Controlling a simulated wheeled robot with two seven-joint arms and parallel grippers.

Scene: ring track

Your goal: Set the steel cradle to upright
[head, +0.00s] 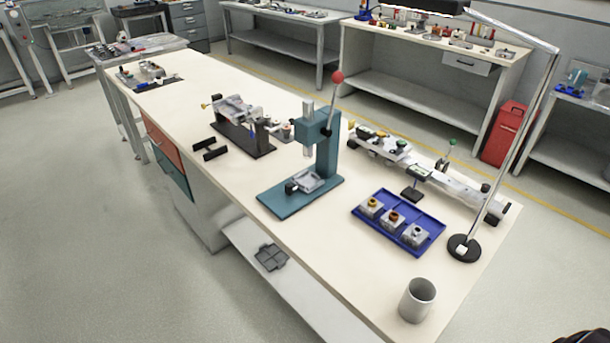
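The steel cradle (234,106) is a silvery plate-like holder on a dark stand (243,138), on the far middle part of the long workbench in the head view. It looks tilted rather than upright, though its exact angle is hard to tell at this size. A small yellow knob (205,105) shows at its left side. Neither of my grippers can be made out in the head view, and nothing is seen touching the cradle.
A teal lever press (322,150) with a red ball handle stands in front of the cradle. A blue tray (430,219), a lamp base (463,248), a slide rail (455,186) and a grey cup (417,300) occupy the right.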

